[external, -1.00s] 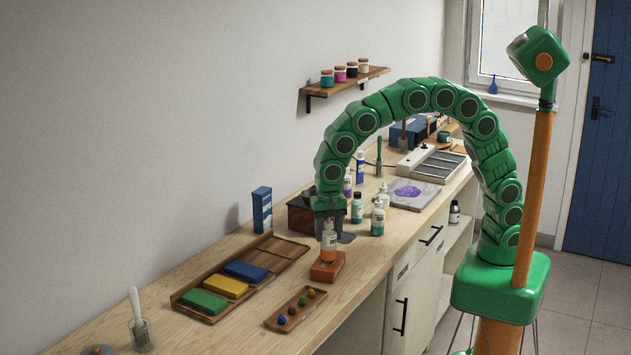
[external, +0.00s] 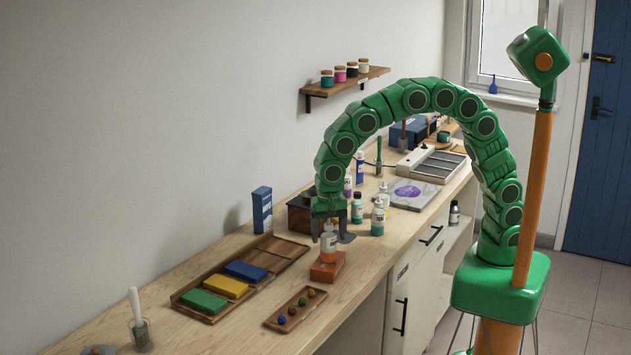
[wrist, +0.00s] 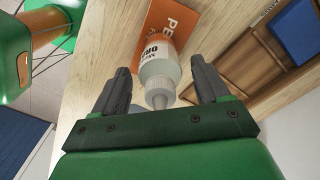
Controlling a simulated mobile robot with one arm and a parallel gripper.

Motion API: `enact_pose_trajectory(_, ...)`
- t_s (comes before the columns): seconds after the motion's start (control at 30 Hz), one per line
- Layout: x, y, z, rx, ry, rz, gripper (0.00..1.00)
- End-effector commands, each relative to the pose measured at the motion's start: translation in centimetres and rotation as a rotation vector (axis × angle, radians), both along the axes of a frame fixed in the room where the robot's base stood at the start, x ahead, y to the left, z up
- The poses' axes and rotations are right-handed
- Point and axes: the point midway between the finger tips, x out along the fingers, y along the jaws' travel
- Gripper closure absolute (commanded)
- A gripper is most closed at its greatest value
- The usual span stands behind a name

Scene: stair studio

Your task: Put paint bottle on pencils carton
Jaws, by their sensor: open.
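The orange pencils carton (external: 327,267) lies flat on the bench near its front edge. A paint bottle (external: 329,243) with orange paint and a white label stands upright on the carton. In the wrist view the bottle (wrist: 160,68) shows its nozzle towards me, over the orange carton (wrist: 172,22) with part of its lettering visible. My gripper (external: 332,228) is above the bottle with its jaws apart. In the wrist view the fingers (wrist: 163,88) are on either side of the nozzle, with gaps between them and the bottle.
Several other bottles (external: 377,220) stand just behind the gripper. A wooden tray (external: 287,248) with coloured blocks lies to the left, and a small tray with paint balls (external: 296,308) lies in front. A blue box (external: 262,210) stands near the wall.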

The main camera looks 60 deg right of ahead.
Motion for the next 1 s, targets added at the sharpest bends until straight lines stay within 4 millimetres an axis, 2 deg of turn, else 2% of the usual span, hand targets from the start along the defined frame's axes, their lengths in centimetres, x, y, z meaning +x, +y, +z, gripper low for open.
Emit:
enact_pose_trajectory(0.17,0.1,0.0,2.3,0.003,-0.004,-0.001,0.25)
enact_pose_trajectory(0.4,0.1,0.0,6.9,0.002,-0.004,-0.002,0.25)
enact_pose_trajectory(0.6,0.1,0.0,10.0,0.001,-0.004,0.000,0.25)
enact_pose_trajectory(0.8,0.0,0.0,11.5,0.001,-0.001,-0.001,0.25)
enact_pose_trajectory(1.0,0.0,0.0,11.9,0.000,0.001,0.000,0.25)
